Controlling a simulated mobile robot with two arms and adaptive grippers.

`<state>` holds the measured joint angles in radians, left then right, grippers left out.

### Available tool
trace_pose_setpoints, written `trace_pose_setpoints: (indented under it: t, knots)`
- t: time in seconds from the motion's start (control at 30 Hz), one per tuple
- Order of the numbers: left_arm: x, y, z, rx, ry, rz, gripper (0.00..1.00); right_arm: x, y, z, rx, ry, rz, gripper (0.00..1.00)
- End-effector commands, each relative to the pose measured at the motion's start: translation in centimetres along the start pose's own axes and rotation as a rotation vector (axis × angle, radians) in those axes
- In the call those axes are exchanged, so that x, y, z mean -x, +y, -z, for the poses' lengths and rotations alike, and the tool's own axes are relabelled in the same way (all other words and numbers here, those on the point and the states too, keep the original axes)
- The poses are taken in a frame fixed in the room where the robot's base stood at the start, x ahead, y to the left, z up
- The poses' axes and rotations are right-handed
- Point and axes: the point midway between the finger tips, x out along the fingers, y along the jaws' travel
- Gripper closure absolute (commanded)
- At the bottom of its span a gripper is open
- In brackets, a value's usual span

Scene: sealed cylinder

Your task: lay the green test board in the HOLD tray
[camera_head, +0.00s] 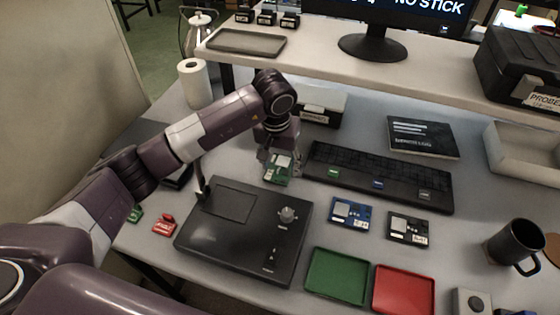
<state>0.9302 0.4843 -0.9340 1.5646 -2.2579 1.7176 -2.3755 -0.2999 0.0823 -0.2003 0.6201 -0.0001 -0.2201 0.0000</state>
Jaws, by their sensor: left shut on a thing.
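My left gripper (281,158) is shut on the green test board (277,174), which hangs below the fingers, tilted, above the far right part of the black test fixture. The fingers cover part of the board. A green tray (337,277) and a red tray (403,290) lie empty side by side at the front of the bench, to the right of and nearer than the gripper. I cannot read HOLD on either tray. My right gripper is not in view.
The black fixture (240,240) has a post and a knob. A blue board (350,212) and a dark board (407,227) lie between the black rack (380,177) and the trays. A black mug (513,246) stands at right. A small red thing (163,225) lies at left.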

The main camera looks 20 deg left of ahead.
Motion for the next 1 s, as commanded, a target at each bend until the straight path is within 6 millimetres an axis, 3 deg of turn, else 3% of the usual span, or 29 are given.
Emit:
trace_pose_setpoints:
  t: [0.3,0.33,0.4,0.8,1.0]
  knots:
    - [-0.3,0.0,0.0,0.0,0.002,-0.001,0.74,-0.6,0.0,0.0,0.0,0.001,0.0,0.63]
    - [-0.3,0.0,0.0,0.0,0.002,-0.001,0.49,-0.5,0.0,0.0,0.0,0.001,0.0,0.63]
    - [-0.2,0.0,0.0,0.0,0.002,-0.001,0.43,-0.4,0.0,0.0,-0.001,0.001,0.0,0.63]
    - [0.4,0.0,0.1,0.0,0.003,-0.001,0.43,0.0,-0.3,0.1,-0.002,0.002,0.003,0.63]
    - [3.9,-0.1,0.3,-0.001,0.01,0.0,0.43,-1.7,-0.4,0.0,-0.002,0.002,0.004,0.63]
